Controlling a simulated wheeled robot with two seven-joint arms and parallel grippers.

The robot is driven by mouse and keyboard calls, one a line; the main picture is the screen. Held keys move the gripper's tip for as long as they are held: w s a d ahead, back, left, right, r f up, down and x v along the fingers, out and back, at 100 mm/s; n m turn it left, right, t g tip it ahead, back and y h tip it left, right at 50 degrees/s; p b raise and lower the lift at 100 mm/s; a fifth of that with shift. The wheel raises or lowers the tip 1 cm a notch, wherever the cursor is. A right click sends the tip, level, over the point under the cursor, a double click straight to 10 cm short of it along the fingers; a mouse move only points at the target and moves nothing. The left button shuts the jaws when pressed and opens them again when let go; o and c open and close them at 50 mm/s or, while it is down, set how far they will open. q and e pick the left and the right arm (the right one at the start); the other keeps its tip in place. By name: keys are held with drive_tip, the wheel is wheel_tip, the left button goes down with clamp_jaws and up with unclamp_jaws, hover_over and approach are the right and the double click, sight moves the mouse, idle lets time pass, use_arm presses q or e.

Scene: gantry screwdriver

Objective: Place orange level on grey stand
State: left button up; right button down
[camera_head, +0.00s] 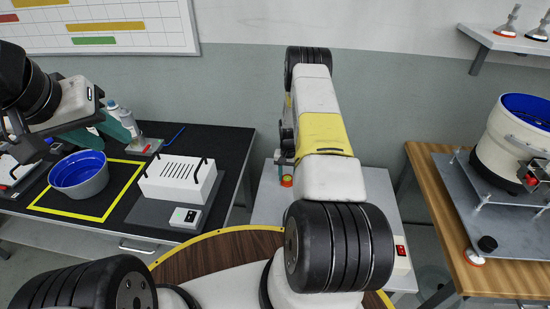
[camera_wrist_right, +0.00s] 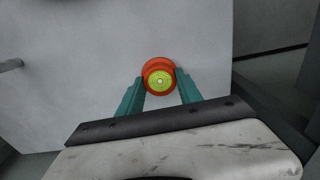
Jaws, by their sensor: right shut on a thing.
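The orange level (camera_wrist_right: 160,66), a round orange piece with a yellow-green face, is between the teal fingers of my right gripper (camera_wrist_right: 161,80), which is shut on it. The level also shows in the head view (camera_head: 287,181), beside my right arm. Below it is a light grey surface (camera_wrist_right: 95,60), likely the grey stand, also seen in the head view (camera_head: 262,212). I cannot tell whether the level touches it. My left gripper (camera_head: 118,140) is at the left, with its teal fingers apart near a blue-lined bowl, and looks empty.
The blue-lined bowl (camera_head: 80,178) stands inside a yellow outline on the black table. A white slotted box (camera_head: 178,180) stands to its right. A wooden table (camera_head: 436,205) at the right carries a metal plate and a white drum (camera_head: 510,140). A red switch (camera_head: 400,250) is on the light grey unit.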

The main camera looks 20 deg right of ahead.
drive_tip(key=c, duration=0.8)
unclamp_jaws()
drive_tip(key=shift+f, duration=0.1)
wheel_tip(320, 180, up, 12)
wheel_tip(320, 180, up, 16)
drive_tip(key=f+n+t, duration=0.1)
hover_over(288, 178)
drive_tip(key=a, duration=0.4)
drive_tip(key=s+a+r+n+t, duration=0.1)
drive_tip(key=s+a+r, duration=0.1)
drive_tip(key=s+r, duration=0.35)
drive_tip(key=s+a+r+t, duration=0.1)
drive_tip(key=s+a+r, duration=0.15)
drive_tip(key=r, duration=0.65)
drive_tip(key=s+a+r+n+t, duration=0.1)
drive_tip(key=s+a+r, duration=0.1)
drive_tip(key=s+r, duration=0.2)
drive_tip(key=s+a+r+n+t+y, duration=0.1)
drive_tip(key=s+a+r, duration=0.2)
drive_tip(key=s, duration=0.8)
drive_tip(key=s+a+r+n+t+y, duration=0.1)
drive_tip(key=s+a+r, duration=0.2)
drive_tip(key=s, duration=0.4)
drive_tip(key=shift+s+r+n, duration=0.15)
drive_tip(key=shift+r+n, duration=0.25)
drive_tip(key=shift+r, duration=0.5)
drive_tip(key=shift+a, duration=0.1)
